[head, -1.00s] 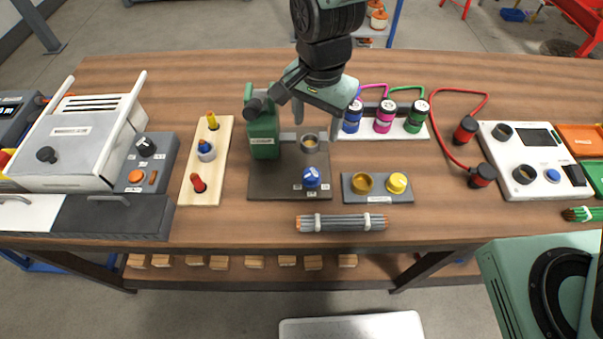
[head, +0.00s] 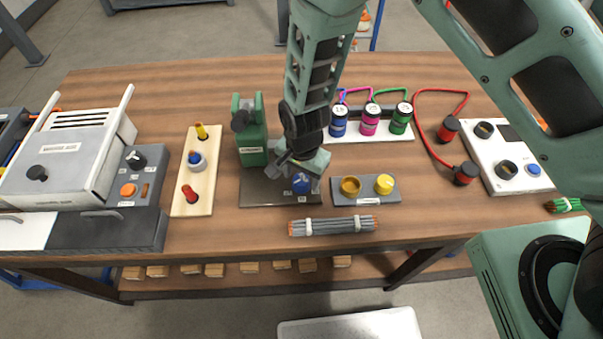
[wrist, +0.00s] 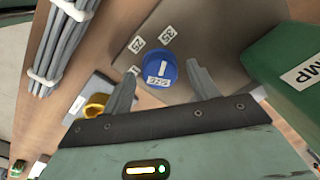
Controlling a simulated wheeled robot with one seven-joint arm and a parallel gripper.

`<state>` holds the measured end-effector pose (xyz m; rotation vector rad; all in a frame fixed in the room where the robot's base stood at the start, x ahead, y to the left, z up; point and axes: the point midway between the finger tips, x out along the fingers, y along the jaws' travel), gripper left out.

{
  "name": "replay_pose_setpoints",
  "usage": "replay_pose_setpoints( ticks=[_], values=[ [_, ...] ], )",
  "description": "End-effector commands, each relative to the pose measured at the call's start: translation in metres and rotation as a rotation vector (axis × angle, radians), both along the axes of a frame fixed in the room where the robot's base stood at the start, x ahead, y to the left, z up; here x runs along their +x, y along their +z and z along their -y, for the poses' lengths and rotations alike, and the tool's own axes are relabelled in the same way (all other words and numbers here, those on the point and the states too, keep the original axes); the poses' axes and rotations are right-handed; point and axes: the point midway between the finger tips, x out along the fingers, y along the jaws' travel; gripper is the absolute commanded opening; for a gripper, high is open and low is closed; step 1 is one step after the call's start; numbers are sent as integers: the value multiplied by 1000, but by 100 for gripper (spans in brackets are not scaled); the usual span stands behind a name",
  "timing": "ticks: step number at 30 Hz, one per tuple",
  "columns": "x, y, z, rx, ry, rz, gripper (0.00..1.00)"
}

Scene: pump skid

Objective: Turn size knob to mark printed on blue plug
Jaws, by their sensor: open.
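The blue size knob (wrist: 165,60) has a white pointer line and stands on the dark crimp base plate (head: 262,196). In the wrist view, small white number tags sit around its upper and left sides; the pointer line runs roughly up and down there. My gripper (wrist: 161,78) is open, with one finger on each side of the knob; whether they touch it I cannot tell. In the head view my gripper partly hides the knob (head: 301,184). The blue plug (head: 195,157) stands in a pale collar on the wooden board (head: 188,177); no mark on it is readable.
The green crimp body (head: 251,140) stands close by the knob. A grey block (head: 365,198) with brass and yellow round parts is to its right. A tied grey cable bundle (head: 333,226) lies in front. Open tabletop lies behind the tools.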

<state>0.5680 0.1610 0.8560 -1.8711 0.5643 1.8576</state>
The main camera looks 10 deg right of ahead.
Motion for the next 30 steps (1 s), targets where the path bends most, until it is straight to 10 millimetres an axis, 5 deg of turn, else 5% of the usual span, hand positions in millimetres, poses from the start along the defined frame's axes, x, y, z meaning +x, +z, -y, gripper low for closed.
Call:
replay_pose_setpoints(
  ticks=[10, 16, 30],
  values=[
    [1, -5, 0, 0, 0, 1, 59],
    [0, -5, 0, 1, 0, 1, 15],
    [1, -5, 0, 1, 93, 1, 15]
  ],
)
